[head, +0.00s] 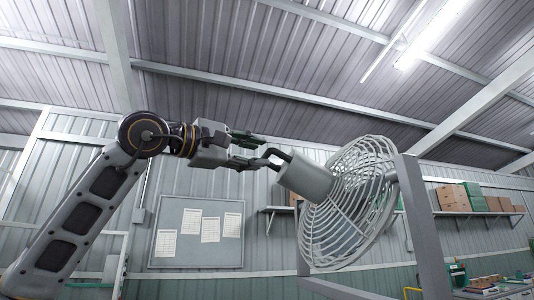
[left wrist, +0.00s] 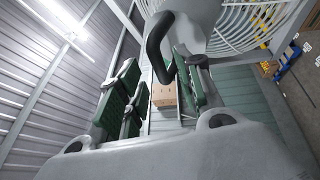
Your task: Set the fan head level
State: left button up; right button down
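The fan head has a white wire cage (head: 345,215) and a grey motor housing (head: 308,177). It sits tilted in a grey upright frame (head: 422,230), its back end raised and its cage side pointing down to the right. A bent black handle (head: 276,154) sticks out of the back of the housing. My left gripper (head: 262,153) is at this handle, its fingers apart. In the left wrist view the handle (left wrist: 157,45) stands between the green-padded fingers, nearer the right-hand one; contact cannot be told. My right gripper is out of view.
A notice board (head: 195,255) with paper sheets hangs on the wall behind. A shelf (head: 470,213) with cardboard boxes (head: 453,197) and green crates is at the right. A cluttered bench (head: 500,290) stands below it. The air above the fan is clear.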

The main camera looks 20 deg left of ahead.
aim_at(267, 156)
pick_arm(q)
jog(key=shift+p+x, duration=0.4)
jog(key=shift+x, duration=1.8)
